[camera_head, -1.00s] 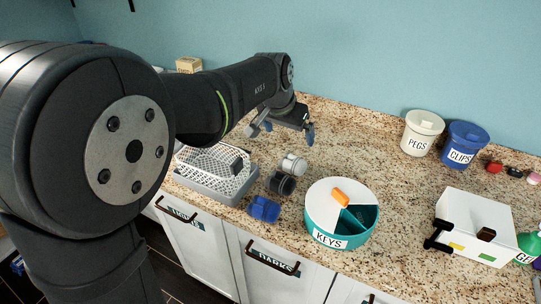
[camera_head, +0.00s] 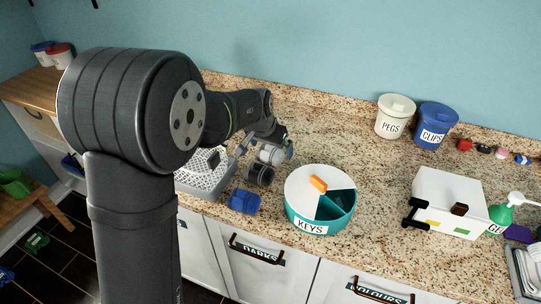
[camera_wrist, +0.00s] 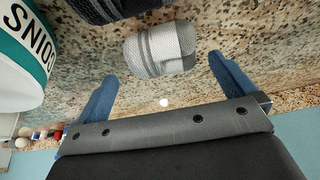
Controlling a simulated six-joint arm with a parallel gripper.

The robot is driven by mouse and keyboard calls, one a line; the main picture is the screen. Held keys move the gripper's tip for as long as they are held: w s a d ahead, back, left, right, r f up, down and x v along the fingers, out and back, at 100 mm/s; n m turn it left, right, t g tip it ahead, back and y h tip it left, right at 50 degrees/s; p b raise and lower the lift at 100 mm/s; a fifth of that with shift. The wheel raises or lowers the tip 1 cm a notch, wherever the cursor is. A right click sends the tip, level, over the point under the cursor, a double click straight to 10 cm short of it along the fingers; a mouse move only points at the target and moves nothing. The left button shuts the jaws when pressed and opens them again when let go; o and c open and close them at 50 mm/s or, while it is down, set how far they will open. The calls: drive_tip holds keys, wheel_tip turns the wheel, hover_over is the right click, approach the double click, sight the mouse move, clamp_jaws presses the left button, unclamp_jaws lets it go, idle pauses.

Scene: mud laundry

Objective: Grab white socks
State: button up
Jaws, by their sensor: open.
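The white socks (camera_head: 270,154) are a rolled white bundle with grey stripes on the granite counter. In the wrist view the white socks (camera_wrist: 160,50) lie just beyond and between my two blue fingertips. My gripper (camera_wrist: 160,80) is open and empty, its fingers spread wider than the bundle. In the head view my gripper (camera_head: 283,150) is right by the white socks, partly hidden by my arm. A dark grey sock roll (camera_head: 259,174) lies directly in front of the white one, and its striped side shows in the wrist view (camera_wrist: 110,8).
A blue sock roll (camera_head: 244,201) lies nearer the counter's front edge. A round teal-and-white KEYS container (camera_head: 320,200) stands to the right. The counter behind is mostly clear.

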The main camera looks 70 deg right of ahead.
sight(271, 149)
drive_tip(key=x, duration=0.4)
drive_tip(key=shift+w+a+f, duration=0.1)
drive_tip(key=shift+w+f, duration=0.05)
drive_tip(key=shift+w, duration=0.05)
drive_tip(key=c, duration=1)
